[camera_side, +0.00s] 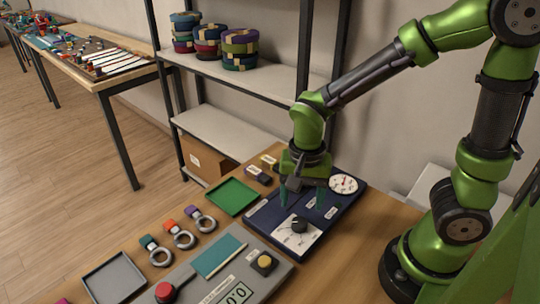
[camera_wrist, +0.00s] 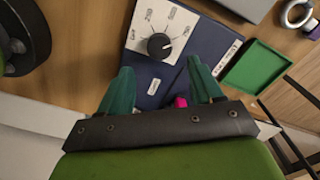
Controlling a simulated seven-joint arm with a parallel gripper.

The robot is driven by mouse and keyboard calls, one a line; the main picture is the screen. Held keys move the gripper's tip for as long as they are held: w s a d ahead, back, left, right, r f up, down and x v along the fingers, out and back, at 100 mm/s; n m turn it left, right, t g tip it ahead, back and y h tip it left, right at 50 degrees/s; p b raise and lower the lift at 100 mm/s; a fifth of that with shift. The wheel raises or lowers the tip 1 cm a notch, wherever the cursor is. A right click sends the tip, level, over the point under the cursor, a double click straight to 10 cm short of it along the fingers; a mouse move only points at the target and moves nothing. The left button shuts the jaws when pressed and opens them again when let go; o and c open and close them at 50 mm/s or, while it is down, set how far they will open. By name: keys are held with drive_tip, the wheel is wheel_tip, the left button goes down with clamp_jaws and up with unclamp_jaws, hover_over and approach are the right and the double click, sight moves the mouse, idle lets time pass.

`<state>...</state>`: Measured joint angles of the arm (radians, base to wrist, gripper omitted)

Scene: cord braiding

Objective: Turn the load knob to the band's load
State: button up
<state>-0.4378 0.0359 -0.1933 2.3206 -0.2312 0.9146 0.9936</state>
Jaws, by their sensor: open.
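The load knob (camera_side: 299,225) is a small black dial on a white plate (camera_side: 284,241) at the near end of a dark blue panel (camera_side: 258,213). In the wrist view the knob (camera_wrist: 159,46) has a white mark pointing right, with small labels around it that I cannot read surely. My gripper (camera_side: 302,197) points down over the panel, its two green fingers open and empty. In the wrist view the fingers (camera_wrist: 160,73) spread to either side below the knob, apart from it. A small magenta piece (camera_wrist: 181,101) shows between them, partly hidden; I cannot tell if it is the band.
A round white gauge (camera_side: 343,184) sits on the panel's far end. A green tray (camera_side: 231,196), several ringed tags (camera_side: 180,235), a grey tray (camera_side: 115,279) and a grey console (camera_side: 226,277) with red and yellow knobs stand around it. A shelf (camera_side: 245,75) rises behind.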

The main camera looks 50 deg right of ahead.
sight(300, 223)
wheel_tip(300, 223, up, 10)
drive_tip(key=shift+r, duration=0.25)
idle(0.3)
drive_tip(key=s+d+r+n+t+y, duration=0.2)
drive_tip(key=s+d+r+n+t, duration=0.1)
drive_tip(key=n+t, duration=0.4)
drive_tip(key=shift+s+d+r, duration=0.15)
drive_tip(key=shift+d+r, duration=0.1)
drive_tip(key=shift+r, duration=0.5)
